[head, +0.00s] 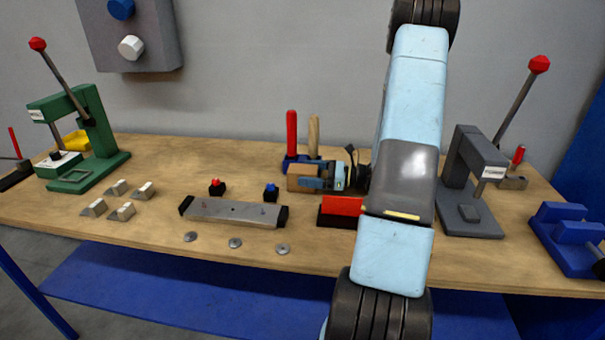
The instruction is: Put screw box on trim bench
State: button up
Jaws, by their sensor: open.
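A small brown box (299,171), which looks like the screw box, stands on the wooden bench (240,160) near its middle, in front of a blue holder. No label on it can be read. My gripper (314,183) is low over the bench at the box's right side and is open. My arm comes down from the right of it and hides part of the bench. How far the fingers reach around the box, and whether they touch it, I cannot tell. Which bench is the trim bench is not marked.
A red block (341,206) lies just in front of my gripper. A red-handled tool (291,133) stands behind the box. A metal bar (235,212) lies to the left. A green press (85,140) and a grey press (470,185) flank the bench. Bare wood shows at left centre.

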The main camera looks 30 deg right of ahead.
jog(key=v, duration=0.9)
